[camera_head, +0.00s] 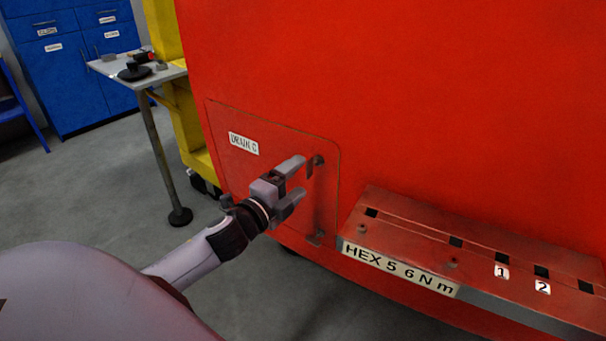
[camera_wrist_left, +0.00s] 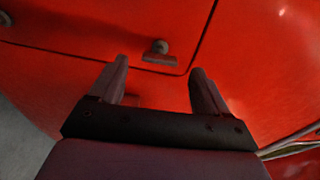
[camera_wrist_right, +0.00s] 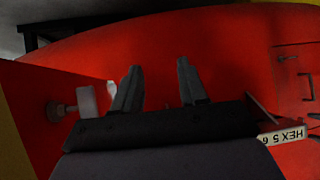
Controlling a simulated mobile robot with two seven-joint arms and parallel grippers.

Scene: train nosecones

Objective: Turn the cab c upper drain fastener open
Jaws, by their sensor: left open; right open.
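The red hatch (camera_head: 232,172) labelled DRAIN C is set in the red nosecone. Its upper drain fastener (camera_head: 318,160), a small round head with a tab, is at the hatch's upper right. The lower fastener (camera_head: 316,237) is below it, near the bottom edge. My left gripper (camera_head: 299,178) is open and empty in front of the hatch, just left of the upper fastener. In the left wrist view a fastener (camera_wrist_left: 160,49) with its tab lies ahead of and between the open fingers, apart from them. My right gripper (camera_wrist_right: 159,65) is open and empty, seen only in its wrist view.
A red ledge (camera_head: 395,212) marked HEX 5 6 N m, with numbered slots, juts out at the right. A grey table (camera_head: 108,68), blue cabinets (camera_head: 70,85) and a yellow structure (camera_head: 168,35) stand behind at left. A knob with a pale tab (camera_wrist_right: 87,102) is left of my right gripper.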

